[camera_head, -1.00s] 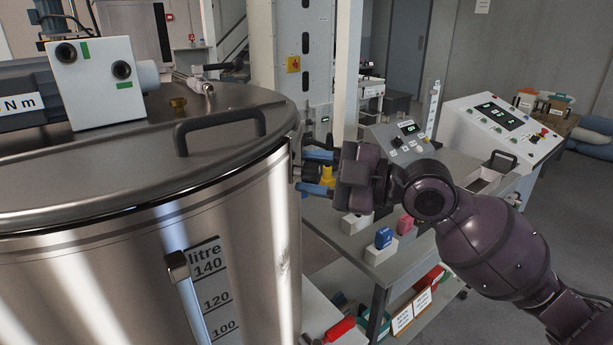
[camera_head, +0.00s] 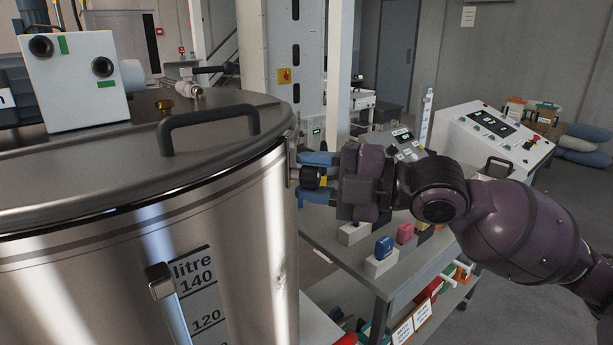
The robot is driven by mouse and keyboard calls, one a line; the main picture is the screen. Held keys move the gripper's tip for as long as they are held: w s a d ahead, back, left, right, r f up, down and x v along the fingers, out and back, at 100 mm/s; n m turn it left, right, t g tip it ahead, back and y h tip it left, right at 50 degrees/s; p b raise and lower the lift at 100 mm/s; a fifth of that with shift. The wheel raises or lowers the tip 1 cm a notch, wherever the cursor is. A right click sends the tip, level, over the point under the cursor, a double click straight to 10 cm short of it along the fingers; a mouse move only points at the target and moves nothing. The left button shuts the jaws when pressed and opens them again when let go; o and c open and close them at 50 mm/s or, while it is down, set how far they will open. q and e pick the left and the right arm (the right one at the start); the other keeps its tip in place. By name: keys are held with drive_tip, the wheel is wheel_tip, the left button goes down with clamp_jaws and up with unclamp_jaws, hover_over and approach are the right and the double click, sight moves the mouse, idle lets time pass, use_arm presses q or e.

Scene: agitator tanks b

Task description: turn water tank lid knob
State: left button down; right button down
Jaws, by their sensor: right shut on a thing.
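The steel water tank (camera_head: 110,245) fills the left of the view, with its round metal lid (camera_head: 95,178) on top. A dark lid knob (camera_head: 311,177) sits at the right side of the tank, just below the lid's rim. My right gripper (camera_head: 316,178) comes in from the right, with its blue fingertips above and below the knob. It is shut on the knob. The knob's far side, towards the tank, is partly hidden by the fingers. My left gripper is not in view.
A dark handle (camera_head: 210,126) and a white box (camera_head: 74,82) stand on the lid. Behind my right arm is a grey table (camera_head: 385,281) with small blocks on it. A control console (camera_head: 490,137) stands at the right, and open floor lies beyond.

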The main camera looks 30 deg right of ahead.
drive_tip(key=shift+f+n+b, duration=0.1)
drive_tip(key=shift+n+b, duration=0.2)
drive_tip(key=shift+n, duration=1.7)
drive_tip(key=n, duration=0.4)
drive_tip(key=shift+n, duration=0.3)
drive_tip(key=n, duration=0.5)
drive_tip(key=shift+r, duration=0.2)
drive_tip(key=shift+c, duration=1.8)
unclamp_jaws()
drive_tip(key=shift+n, duration=0.3)
